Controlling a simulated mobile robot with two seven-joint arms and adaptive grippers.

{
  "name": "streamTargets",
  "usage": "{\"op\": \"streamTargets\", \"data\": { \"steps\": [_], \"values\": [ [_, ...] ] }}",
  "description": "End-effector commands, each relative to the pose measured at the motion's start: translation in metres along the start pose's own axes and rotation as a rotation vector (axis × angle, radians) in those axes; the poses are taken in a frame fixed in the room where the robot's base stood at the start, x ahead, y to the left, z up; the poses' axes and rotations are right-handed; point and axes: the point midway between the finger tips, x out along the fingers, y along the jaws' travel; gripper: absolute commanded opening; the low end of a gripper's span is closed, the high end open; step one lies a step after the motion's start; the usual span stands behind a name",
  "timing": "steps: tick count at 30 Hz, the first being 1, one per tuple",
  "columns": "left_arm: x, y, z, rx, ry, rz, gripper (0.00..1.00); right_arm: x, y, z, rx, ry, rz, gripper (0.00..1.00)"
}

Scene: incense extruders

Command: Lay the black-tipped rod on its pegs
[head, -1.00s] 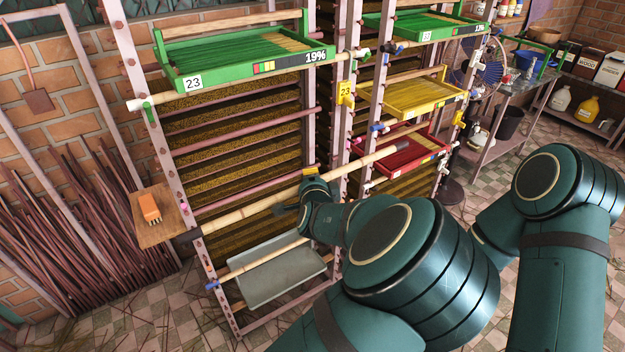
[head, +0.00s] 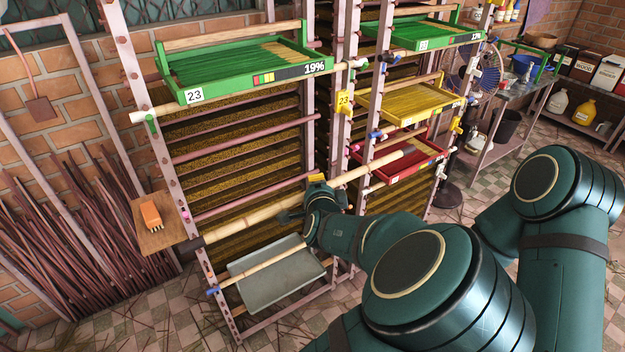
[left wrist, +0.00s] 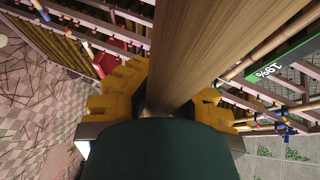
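The black-tipped rod (head: 262,220) is a pale wooden pole held slanting across the front of the rack, its black tip (head: 190,245) by the left post and its other end over the red tray. My left gripper (head: 308,195) is shut around it near mid-length. In the left wrist view the yellow finger pads (left wrist: 165,100) press on both sides of the rod (left wrist: 205,45). A pink peg (head: 185,214) sticks out of the left post above the black tip; another pink peg (head: 354,147) is on the middle post. I cannot tell whether the rod touches any peg. My right gripper is out of view.
A green tray (head: 215,92) marked 23 hangs above. A grey tray (head: 270,285) and a lower rod (head: 262,265) with a blue peg (head: 212,291) lie below. A yellow tray (head: 410,112) and red tray (head: 385,180) are to the right. A small wooden shelf (head: 150,235) juts out left.

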Motion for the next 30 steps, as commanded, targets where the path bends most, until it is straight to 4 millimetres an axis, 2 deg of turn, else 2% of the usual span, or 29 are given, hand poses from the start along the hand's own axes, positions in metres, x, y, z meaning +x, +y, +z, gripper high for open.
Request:
{"op": "streamTargets", "data": {
  "steps": [30],
  "values": [
    [-0.079,0.025,-0.041,0.002,0.002,-0.001,0.00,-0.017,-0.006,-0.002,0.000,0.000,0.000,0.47]
  ]
}}
